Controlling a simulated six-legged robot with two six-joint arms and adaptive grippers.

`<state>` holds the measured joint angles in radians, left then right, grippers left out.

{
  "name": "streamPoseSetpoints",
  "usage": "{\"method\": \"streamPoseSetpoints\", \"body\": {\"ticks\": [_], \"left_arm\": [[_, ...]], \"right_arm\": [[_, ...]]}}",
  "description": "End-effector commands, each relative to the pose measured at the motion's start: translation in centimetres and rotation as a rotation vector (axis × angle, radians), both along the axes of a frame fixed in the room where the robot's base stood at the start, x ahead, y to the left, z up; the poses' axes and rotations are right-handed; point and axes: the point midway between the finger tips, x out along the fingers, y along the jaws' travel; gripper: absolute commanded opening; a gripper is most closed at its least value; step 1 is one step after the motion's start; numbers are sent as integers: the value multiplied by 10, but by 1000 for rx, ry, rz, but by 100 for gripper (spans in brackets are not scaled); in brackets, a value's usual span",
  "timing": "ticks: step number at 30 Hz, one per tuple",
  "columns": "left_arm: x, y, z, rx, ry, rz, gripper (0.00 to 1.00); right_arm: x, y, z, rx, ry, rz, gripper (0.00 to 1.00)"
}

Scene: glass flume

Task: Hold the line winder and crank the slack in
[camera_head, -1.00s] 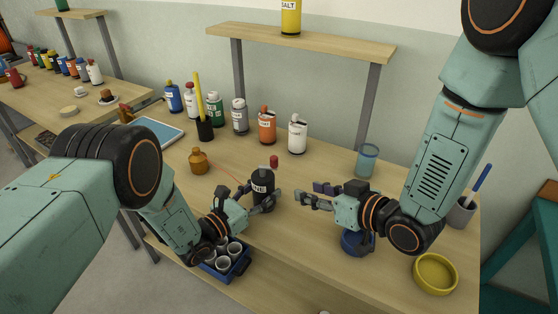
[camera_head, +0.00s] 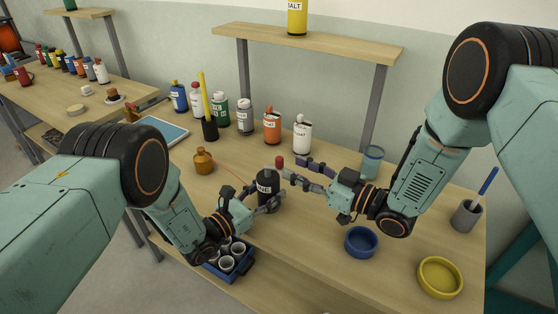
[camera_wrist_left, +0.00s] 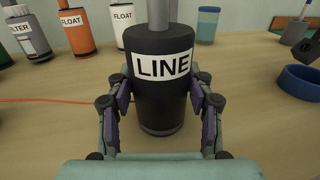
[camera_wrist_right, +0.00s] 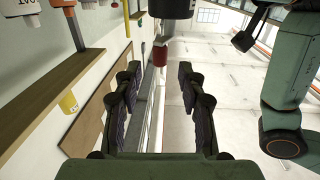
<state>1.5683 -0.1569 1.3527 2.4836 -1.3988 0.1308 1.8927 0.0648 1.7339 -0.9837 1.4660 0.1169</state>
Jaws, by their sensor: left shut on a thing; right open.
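An orange line (camera_wrist_left: 55,100) runs along the table to the winder.
Behind are an orange FLOAT bottle (camera_head: 271,128), a white one (camera_head: 302,135) and other bottles. A blue dish (camera_head: 361,242) and a yellow dish (camera_head: 440,277) sit at the right; a blue crate (camera_head: 238,265) lies at the front.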

Motion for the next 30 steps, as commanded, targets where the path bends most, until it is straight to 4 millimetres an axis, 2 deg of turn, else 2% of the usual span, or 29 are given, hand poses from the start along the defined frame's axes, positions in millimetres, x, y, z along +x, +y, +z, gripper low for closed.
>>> {"method": "streamPoseSetpoints", "body": {"ticks": [3,9,15,22,30], "left_arm": [[0,0,0,-1,-1,0,16],[0,0,0,-1,-1,0,16],[0,0,0,-1,-1,0,16],[0,0,0,-1,-1,0,16],[0,0,0,-1,-1,0,16]], "right_arm": [[13,19,0,-1,-3,5,40],[29,39,0,0,0,2,40],[36,47,0,1,1,0,40],[36,47,0,1,2,-1,40],[36,47,0,1,2,-1,19]]}}
